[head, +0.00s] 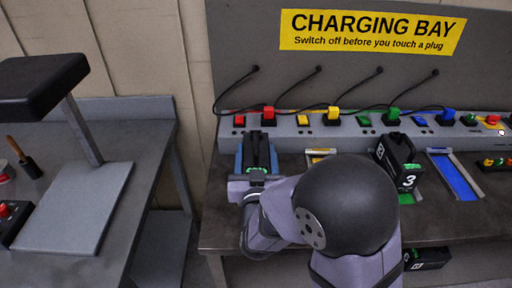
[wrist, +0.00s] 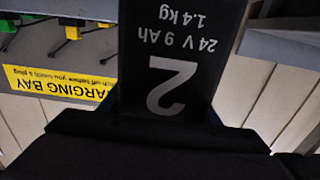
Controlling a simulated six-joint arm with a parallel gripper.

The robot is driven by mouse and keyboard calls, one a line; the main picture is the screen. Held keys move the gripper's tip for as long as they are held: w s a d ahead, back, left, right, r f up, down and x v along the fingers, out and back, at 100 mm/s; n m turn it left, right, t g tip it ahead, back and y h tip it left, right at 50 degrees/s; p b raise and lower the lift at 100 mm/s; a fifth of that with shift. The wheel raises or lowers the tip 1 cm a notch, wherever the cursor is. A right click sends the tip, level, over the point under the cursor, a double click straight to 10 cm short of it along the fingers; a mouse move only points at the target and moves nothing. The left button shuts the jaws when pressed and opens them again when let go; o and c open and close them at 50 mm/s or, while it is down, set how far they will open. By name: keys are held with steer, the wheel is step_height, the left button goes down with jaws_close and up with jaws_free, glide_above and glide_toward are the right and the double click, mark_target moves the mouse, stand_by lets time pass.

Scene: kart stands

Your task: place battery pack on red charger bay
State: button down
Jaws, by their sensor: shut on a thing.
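The battery pack (head: 260,152) is dark with blue on its sides, and my gripper (head: 256,178) is shut on its near end. In the wrist view the pack (wrist: 180,60) fills the middle and shows a large 2 with "24 V 9 Ah 1.4 kg", upside down. In the head view it lies in front of the red plug (head: 268,113) at the left end of the charger strip (head: 290,131). The red bay itself is hidden behind the pack and my gripper. I cannot tell whether the pack touches the bay or hangs above it.
To the right are a yellow bay (head: 320,152), partly hidden by my arm, a standing pack marked 3 (head: 398,160) near the green plug (head: 392,113), and an empty blue bay (head: 458,176). A grey table (head: 80,205) with a black-topped stand (head: 42,85) is at left.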

steer(key=shift+f, duration=1.85)
steer(key=shift+f+b, duration=0.1)
steer(key=shift+b, duration=0.2)
steer(key=c, duration=1)
jaws_free()
steer(key=shift+f, duration=0.35)
steer(key=shift+c, duration=0.2)
steer(key=o, duration=0.4)
steer(key=shift+r, duration=0.1)
